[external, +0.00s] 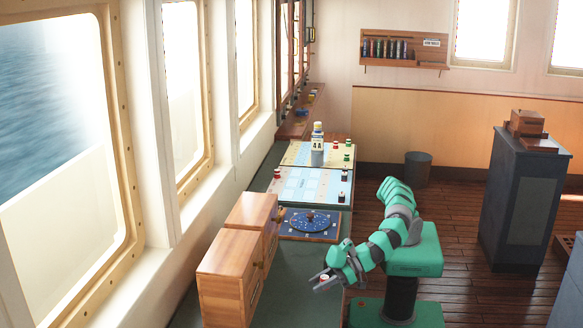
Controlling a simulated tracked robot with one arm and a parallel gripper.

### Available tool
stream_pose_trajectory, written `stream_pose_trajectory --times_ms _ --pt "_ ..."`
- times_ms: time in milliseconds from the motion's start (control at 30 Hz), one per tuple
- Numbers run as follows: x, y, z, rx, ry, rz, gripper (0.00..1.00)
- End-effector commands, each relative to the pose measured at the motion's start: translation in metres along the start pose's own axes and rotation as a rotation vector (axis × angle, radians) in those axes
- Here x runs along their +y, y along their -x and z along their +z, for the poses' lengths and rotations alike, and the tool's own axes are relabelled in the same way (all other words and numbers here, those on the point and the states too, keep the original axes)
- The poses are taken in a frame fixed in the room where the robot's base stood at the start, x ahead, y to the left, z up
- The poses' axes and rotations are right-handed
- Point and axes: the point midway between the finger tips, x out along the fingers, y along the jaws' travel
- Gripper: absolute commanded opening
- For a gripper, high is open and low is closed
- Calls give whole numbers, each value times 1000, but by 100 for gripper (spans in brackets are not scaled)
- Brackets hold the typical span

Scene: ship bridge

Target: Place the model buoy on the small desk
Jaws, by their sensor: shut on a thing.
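My gripper (320,284) is at the lower middle of the external view, low over the green-topped counter (268,300) near its right edge. It is shut on a small red-and-white thing (324,278), which looks like a model buoy. The fingers hide part of it, and I cannot tell whether it touches the counter. A dark blue-grey stand with a flat top (526,160) is at the right, well away from my gripper; it may be the small desk, but I cannot tell for sure.
Wooden cabinets (232,275) stand left of my gripper. A round blue chart disc (310,222) lies behind it, then charts (305,185) with small red, green and black markers and a bottle-like piece (317,150). Wooden boxes (526,124) occupy the stand's top. A bin (418,168) stands on the floor.

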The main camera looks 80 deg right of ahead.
Motion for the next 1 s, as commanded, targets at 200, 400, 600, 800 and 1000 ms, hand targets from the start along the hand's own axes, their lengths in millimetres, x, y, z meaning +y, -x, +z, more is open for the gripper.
stream_pose_trajectory --times_ms 200,400,600,800,1000 --pt "0 -8 20 -1 2 0 6" --pt "0 -15 36 0 -1 0 6" --pt "0 -14 34 1 -1 0 6" --pt "0 -16 38 1 0 0 6" --pt "0 -15 37 1 0 0 49"
